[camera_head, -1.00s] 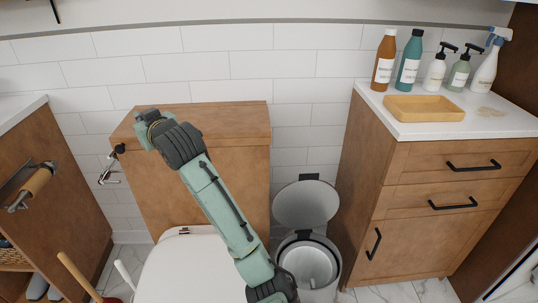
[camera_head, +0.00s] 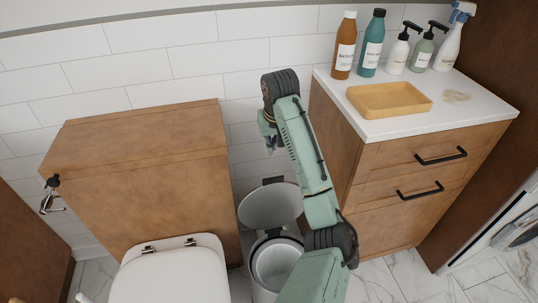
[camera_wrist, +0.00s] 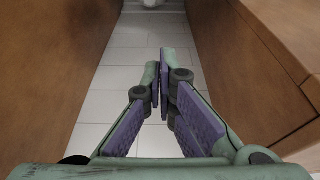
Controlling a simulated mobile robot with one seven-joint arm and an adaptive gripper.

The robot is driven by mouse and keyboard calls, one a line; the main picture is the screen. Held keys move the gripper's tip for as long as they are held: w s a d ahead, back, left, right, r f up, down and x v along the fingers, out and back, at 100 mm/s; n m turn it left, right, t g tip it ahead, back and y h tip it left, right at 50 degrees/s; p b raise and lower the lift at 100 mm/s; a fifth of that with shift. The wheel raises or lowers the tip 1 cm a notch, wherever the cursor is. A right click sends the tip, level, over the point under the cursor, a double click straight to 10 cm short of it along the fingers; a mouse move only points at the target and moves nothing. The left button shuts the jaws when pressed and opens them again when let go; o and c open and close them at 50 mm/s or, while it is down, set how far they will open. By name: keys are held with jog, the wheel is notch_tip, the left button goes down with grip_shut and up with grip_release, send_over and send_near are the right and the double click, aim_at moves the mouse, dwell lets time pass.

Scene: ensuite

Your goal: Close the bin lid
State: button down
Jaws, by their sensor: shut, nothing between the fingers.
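The bin (camera_head: 277,262) stands on the floor between the wooden toilet box and the drawer cabinet. Its round grey lid (camera_head: 268,206) is raised, tilted back toward the wall, and the bin's mouth is open. My gripper (camera_head: 271,146) is above and behind the raised lid in the head view, apart from it as far as I can tell. In the wrist view my gripper (camera_wrist: 164,60) has its purple-padded fingers together with nothing between them. The wrist view shows wall tiles or floor tiles ahead, and no bin lid that I can make out.
The wooden toilet box (camera_head: 140,170) is left of the bin, with the white toilet lid (camera_head: 175,272) in front. The drawer cabinet (camera_head: 400,170) is close on the right, carrying a yellow tray (camera_head: 390,99) and several bottles. The gap between box and cabinet is narrow.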

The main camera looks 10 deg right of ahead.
notch_tip(320, 180, down, 9)
jog(key=s, duration=0.1)
jog(key=shift+s+b, duration=0.25)
jog(key=shift+b, duration=0.15)
jog(key=shift+d+f, duration=0.1)
dwell(0.5)
